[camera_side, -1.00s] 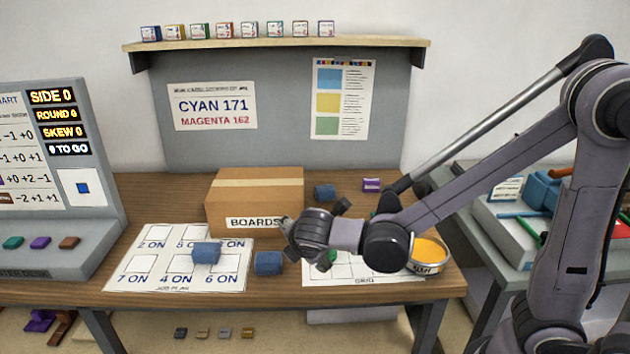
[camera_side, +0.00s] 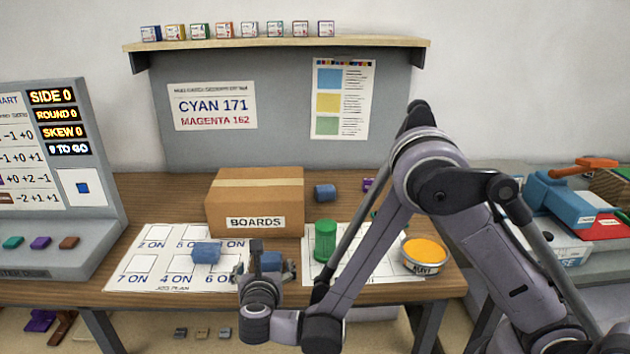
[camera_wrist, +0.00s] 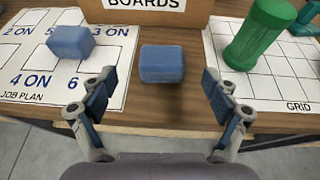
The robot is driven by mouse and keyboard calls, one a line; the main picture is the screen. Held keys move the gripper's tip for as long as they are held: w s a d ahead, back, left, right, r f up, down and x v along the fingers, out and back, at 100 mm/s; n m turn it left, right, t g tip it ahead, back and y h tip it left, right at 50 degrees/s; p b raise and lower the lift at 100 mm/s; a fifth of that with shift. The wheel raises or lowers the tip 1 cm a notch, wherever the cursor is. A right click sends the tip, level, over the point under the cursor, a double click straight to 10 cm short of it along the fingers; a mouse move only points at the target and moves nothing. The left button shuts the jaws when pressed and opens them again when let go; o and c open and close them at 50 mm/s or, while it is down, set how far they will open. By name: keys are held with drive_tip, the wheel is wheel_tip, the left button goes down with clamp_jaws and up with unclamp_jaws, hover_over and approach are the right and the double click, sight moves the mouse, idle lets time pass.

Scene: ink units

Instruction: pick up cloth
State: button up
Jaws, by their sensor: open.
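No thing in view reads clearly as a cloth. A rounded blue block (camera_wrist: 162,64) lies on the wood between the two white sheets; in the side view this block (camera_side: 270,261) is partly hidden by my gripper. A second blue block (camera_side: 206,252) rests on the job plan sheet and also shows in the wrist view (camera_wrist: 71,42). A third (camera_side: 325,193) stands beside the box. My gripper (camera_wrist: 158,88) is open and empty at the table's front edge, its fingers on either side of the near blue block and short of it.
A cardboard box (camera_side: 254,207) marked BOARDS stands behind. A green cylinder (camera_side: 325,241) and an orange-topped tin (camera_side: 424,254) stand at the grid sheet (camera_wrist: 262,78) to the right. The job plan sheet (camera_side: 145,265) lies left, near a grey console (camera_side: 45,240).

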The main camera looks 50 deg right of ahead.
sight(268, 258)
drive_tip(key=shift+x, duration=3.4)
drive_tip(key=shift+s+d, duration=0.1)
drive_tip(key=c, duration=1)
